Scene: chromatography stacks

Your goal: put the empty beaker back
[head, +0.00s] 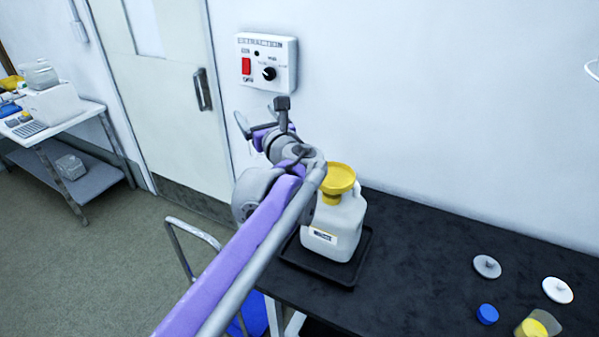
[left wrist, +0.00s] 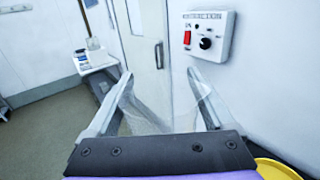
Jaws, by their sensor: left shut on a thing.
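My left gripper (head: 262,122) is in front of the wall, beyond and above the white jug, by the grey door. In the left wrist view, its two fingers (left wrist: 160,78) stand apart with a clear, see-through beaker (left wrist: 150,112) between them. The gripper is shut on this beaker, which looks empty. The beaker's outline is faint, and I cannot tell its tilt. In the head view, I cannot make the beaker out clearly. My right gripper is not in view.
A white jug (head: 338,228) with a yellow funnel (head: 339,180) stands in a black tray (head: 318,268) on the black bench (head: 410,245). White lids, a blue cap (head: 487,314) and a yellow-filled vessel (head: 536,325) are at right. A cart (head: 85,118) holds instruments at left. A control box (head: 267,62) hangs on the wall.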

